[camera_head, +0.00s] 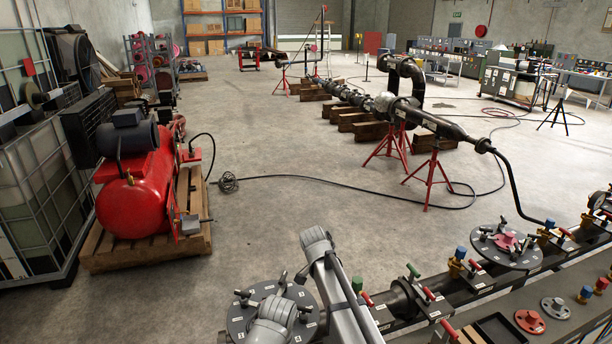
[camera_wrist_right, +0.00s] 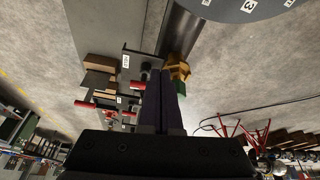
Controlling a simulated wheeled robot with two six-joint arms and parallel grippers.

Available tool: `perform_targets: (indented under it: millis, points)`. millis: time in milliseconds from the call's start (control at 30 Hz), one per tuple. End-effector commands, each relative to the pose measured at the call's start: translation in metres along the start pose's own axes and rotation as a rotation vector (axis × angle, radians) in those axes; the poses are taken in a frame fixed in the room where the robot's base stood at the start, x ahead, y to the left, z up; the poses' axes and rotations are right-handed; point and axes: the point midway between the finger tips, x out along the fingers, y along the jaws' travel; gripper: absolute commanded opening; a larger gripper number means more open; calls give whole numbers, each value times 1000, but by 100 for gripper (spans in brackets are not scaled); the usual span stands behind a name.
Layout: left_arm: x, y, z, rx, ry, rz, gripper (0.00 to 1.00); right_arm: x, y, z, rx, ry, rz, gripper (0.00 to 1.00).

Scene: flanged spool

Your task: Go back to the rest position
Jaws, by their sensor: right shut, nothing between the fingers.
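In the right wrist view my right gripper (camera_wrist_right: 162,88) is shut, its dark fingers together with nothing between them. Past the fingertips are a dark pipe (camera_wrist_right: 182,38), a brass and green fitting (camera_wrist_right: 178,74) and part of a numbered grey flange disc (camera_wrist_right: 232,8). Whether the fingers touch the fitting I cannot tell. In the head view the spool pipe (camera_head: 400,300) runs between a near flange (camera_head: 241,314) and a far flange (camera_head: 518,258). My grey arm links stand in front of the near flange and hide part of it. My left gripper is not in view.
Red- and green-handled valves line the pipe. A bench with a black tray (camera_head: 501,329) and small red (camera_head: 530,321) and grey (camera_head: 555,308) flanges is at the lower right. A red compressor (camera_head: 133,200) on a pallet stands left. Open concrete floor lies beyond, with a hose across it.

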Motion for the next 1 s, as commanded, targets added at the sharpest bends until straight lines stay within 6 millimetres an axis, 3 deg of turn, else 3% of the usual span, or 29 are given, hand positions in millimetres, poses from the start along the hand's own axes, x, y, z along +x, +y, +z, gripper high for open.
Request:
perform_targets:
  millis: [33,200,400,800,1000]
  points:
    - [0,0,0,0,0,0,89,2,21,1,-58,-19,0,0]
    - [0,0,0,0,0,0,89,8,89,8,-388,-117,-39,0]
    - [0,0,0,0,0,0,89,9,141,19,-710,-192,-118,0]
    - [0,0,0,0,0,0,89,5,203,39,-1097,-240,-262,0]
    - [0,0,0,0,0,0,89,-8,196,76,-1216,-248,-240,0]
